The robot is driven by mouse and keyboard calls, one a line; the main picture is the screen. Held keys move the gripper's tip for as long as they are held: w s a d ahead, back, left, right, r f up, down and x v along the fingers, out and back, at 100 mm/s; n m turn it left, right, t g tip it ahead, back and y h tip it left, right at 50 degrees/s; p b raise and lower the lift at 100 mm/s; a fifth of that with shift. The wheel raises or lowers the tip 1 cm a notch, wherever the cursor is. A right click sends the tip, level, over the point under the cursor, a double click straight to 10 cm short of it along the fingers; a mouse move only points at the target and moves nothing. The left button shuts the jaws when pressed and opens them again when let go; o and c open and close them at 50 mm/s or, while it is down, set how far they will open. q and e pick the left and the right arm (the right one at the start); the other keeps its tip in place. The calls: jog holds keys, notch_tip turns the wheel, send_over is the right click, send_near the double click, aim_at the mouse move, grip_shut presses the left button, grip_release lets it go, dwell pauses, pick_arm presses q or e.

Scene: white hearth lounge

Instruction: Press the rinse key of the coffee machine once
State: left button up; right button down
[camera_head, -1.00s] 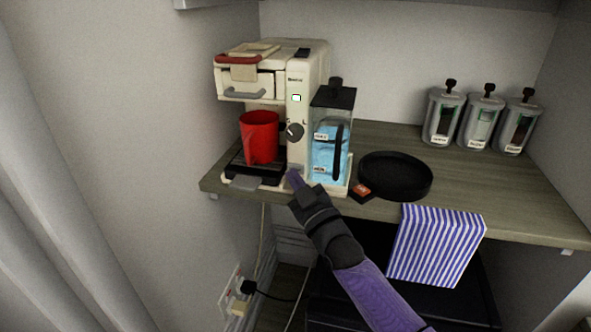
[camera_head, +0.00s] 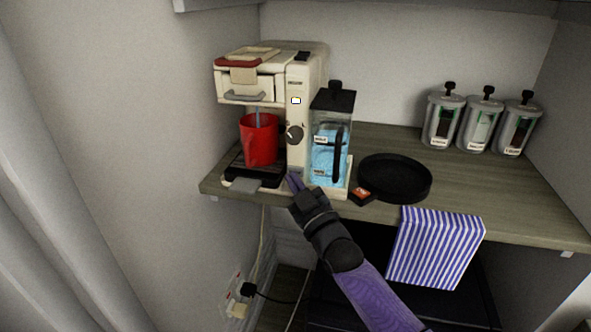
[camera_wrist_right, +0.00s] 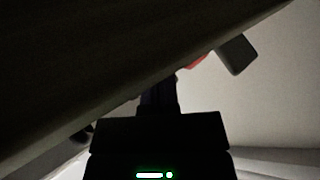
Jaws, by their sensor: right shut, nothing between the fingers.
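The cream coffee machine (camera_head: 300,75) stands at the left end of the shelf. A small display (camera_head: 296,100) on its front column glows yellowish, above a dark round knob (camera_head: 294,134). A thin stream falls from the spout into the red cup (camera_head: 258,140) on the drip tray (camera_head: 252,174). My right gripper (camera_head: 294,181) is shut and empty, its fingertips at the lower front of the column, beside the drip tray. I cannot tell whether they touch it. The tips hide the rinse key, if it is there. My left gripper is not in view.
A water tank (camera_head: 329,148) with blue water stands right of the column. A black round tray (camera_head: 394,178), a small dark box with an orange label (camera_head: 362,196) and three canisters (camera_head: 481,120) share the shelf. A striped cloth (camera_head: 436,246) hangs over the front edge.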

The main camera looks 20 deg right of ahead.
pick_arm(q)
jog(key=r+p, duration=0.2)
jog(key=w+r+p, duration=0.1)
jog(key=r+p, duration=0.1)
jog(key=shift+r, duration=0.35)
pick_arm(e)
jog(key=s+a, duration=0.2)
jog(key=s, duration=0.1)
jog(key=s+a, duration=0.1)
jog(key=s, duration=0.1)
jog(key=shift+a, duration=0.15)
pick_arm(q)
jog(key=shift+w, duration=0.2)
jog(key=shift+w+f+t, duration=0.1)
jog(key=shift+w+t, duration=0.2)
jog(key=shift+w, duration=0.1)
